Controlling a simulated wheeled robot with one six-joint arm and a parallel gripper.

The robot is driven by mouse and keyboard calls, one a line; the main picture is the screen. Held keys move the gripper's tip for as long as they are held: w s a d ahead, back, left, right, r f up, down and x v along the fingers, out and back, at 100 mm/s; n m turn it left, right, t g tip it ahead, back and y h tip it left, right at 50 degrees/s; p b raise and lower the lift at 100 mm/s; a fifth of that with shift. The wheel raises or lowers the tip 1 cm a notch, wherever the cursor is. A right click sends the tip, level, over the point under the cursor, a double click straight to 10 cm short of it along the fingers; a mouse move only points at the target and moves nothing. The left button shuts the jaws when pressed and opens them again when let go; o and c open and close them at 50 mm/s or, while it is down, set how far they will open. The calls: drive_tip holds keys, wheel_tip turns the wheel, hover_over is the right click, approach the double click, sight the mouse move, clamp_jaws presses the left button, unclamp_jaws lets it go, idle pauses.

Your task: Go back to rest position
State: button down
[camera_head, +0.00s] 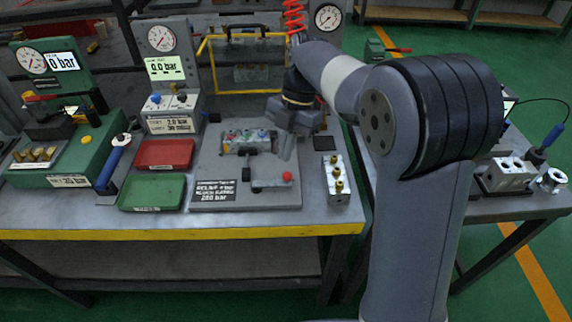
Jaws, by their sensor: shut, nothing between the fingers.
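My gripper (288,144) hangs from my arm over the grey test plate on the workbench. Its fingers are small and dark in this view, and I see nothing held in them. They are close to the right end of a valve block (248,140) with coloured tops that sits on the plate (215,170). I cannot tell whether the fingers touch it. My arm reaches in from the right and hides part of the bench behind it.
A red tray (165,154) and a green tray (152,192) lie left of the plate. A silver block with brass fittings (338,180) stands right of it. A yellow frame (213,75) and a red coiled hose (293,18) rise behind.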

drive_tip(key=shift+w+r, duration=0.15)
drive_tip(key=shift+r, duration=0.3)
